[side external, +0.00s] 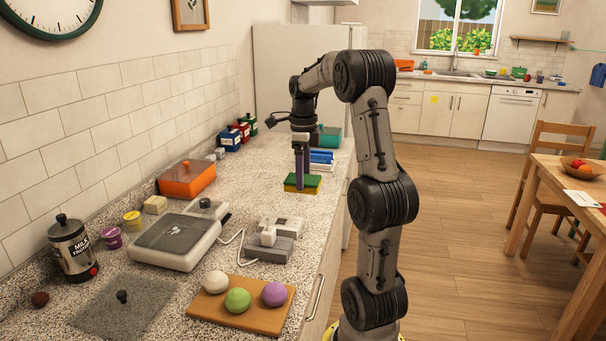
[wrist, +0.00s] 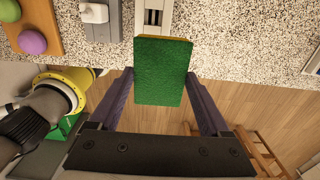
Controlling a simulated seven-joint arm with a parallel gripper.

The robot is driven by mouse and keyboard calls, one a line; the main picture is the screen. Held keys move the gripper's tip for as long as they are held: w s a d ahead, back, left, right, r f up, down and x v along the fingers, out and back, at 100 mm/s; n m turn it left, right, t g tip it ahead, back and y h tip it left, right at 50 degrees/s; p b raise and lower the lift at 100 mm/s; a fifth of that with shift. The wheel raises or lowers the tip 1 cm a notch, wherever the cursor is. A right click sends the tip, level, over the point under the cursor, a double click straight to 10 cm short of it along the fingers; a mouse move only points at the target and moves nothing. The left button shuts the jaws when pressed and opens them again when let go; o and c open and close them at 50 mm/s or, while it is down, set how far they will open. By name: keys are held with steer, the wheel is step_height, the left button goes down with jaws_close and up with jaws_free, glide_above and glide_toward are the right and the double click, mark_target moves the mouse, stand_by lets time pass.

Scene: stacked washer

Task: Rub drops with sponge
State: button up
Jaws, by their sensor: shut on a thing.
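The sponge (side external: 309,184) is a flat block with a green face and a yellow layer. It is over the far part of the speckled counter in the side view; whether it touches the counter I cannot tell. My gripper (side external: 301,174) points down and is shut on it. In the wrist view the sponge (wrist: 160,60) shows its green face between the two purple fingers of my gripper (wrist: 160,78), with a thin yellow strip at its far edge. I cannot make out any drops in either view.
A blue and white stack (side external: 322,158) and a teal cylinder (side external: 328,137) stand close behind the sponge. An orange box (side external: 187,180) is to the left. A grey and white device (side external: 270,243) and a wooden board (side external: 232,316) with three balls are nearer. Bare counter lies around the sponge's left.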

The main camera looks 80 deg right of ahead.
steer(key=shift+c, duration=0.8)
steer(key=shift+r, duration=0.35)
steer(key=w+a+r+n, duration=0.1)
steer(key=w+a+n, duration=0.3)
steer(key=w, duration=0.8)
steer(key=w+a+r+n, duration=0.1)
steer(key=w+a+n, duration=0.25)
steer(key=w, duration=0.95)
steer(key=w+a+f+n, duration=0.2)
steer(key=w+a+f, duration=0.1)
steer(key=w+a, duration=0.3)
steer(key=shift+m, duration=0.25)
steer(key=shift+s+a+f, duration=0.15)
steer(key=shift+s+f, duration=0.05)
steer(key=shift+f, duration=0.9)
steer(key=shift+s+a+f, duration=0.15)
steer(key=shift+s+f, duration=0.05)
steer(key=shift+f, duration=0.95)
steer(key=shift+s+a+f, duration=0.15)
steer(key=shift+s+f, duration=0.05)
steer(key=shift+f, duration=0.9)
steer(key=shift+a+f, duration=0.25)
steer(key=shift+f, duration=0.05)
steer(key=shift+a, duration=1.85)
steer(key=d, duration=0.4)
steer(key=shift+d, duration=0.1)
step_height(320, 180, up, 8)
